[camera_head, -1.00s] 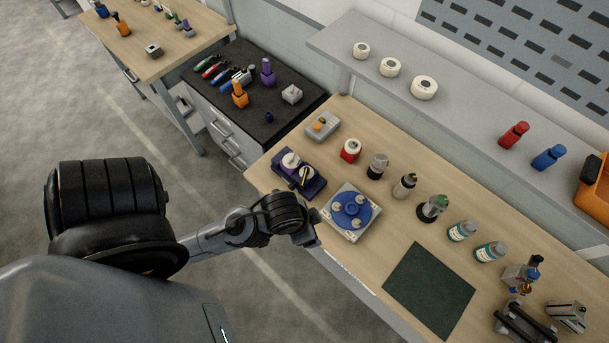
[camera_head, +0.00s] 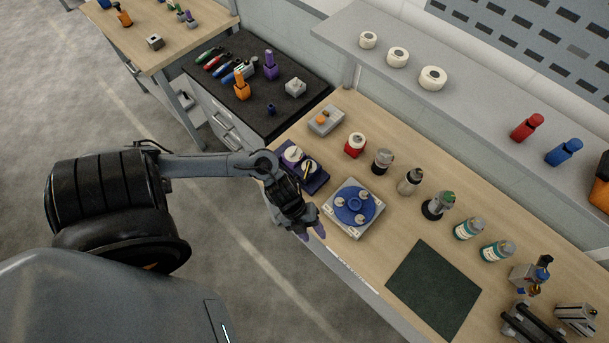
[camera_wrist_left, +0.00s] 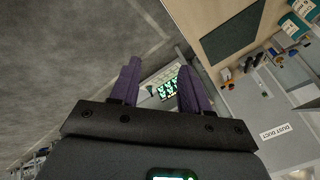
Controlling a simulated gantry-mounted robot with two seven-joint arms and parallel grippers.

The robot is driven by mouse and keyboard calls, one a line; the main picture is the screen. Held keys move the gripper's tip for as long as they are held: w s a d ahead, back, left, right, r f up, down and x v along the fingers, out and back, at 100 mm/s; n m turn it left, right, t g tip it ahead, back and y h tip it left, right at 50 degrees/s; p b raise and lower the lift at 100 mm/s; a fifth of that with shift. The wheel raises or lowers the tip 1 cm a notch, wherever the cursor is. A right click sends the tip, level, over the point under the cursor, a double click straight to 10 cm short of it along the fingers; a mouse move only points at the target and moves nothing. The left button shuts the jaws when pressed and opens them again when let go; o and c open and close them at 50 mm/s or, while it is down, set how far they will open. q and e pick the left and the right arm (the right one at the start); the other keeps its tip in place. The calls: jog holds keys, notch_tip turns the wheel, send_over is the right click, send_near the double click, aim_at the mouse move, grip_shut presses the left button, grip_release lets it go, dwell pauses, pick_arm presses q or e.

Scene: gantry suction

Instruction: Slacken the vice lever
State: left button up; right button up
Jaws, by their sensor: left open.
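A dark vice-like device (camera_head: 530,322) stands at the lower right of the workbench in the head view, partly cut off by the bottom edge. A grey metal block-shaped device (camera_head: 576,318) is beside it. I cannot make out a lever on either. My left gripper (camera_head: 312,228) is at the front edge of the bench, left of the blue round fixture and far from the vice-like device. In the left wrist view its purple fingers (camera_wrist_left: 158,82) are apart with nothing between them. My right gripper is not in view.
The workbench holds a blue round fixture (camera_head: 353,204), a purple tray (camera_head: 316,180), a dark green mat (camera_head: 433,288) and several bottles. A shelf (camera_head: 475,92) runs along the back. Open floor (camera_head: 225,285) lies in front of the bench.

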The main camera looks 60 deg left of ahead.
pick_arm(q)
jog(key=a+f+m+g+y, duration=0.1)
jog(key=a+f, duration=0.1)
jog(key=a, duration=0.5)
jog(key=m+y+b, duration=0.1)
jog(key=y+b, duration=0.2)
jog(key=y, duration=0.1)
send_near(305, 175)
jog(key=f, duration=0.5)
jog(key=w+f, duration=0.1)
jog(key=f, duration=0.1)
jog(key=shift+d+f, duration=0.2)
jog(key=shift+d, duration=0.1)
jog(key=shift+w+d+f, duration=0.1)
jog(key=shift+w+f, duration=0.05)
jog(key=shift+f, duration=0.55)
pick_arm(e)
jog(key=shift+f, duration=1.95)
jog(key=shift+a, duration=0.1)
pick_arm(q)
grip_shut()
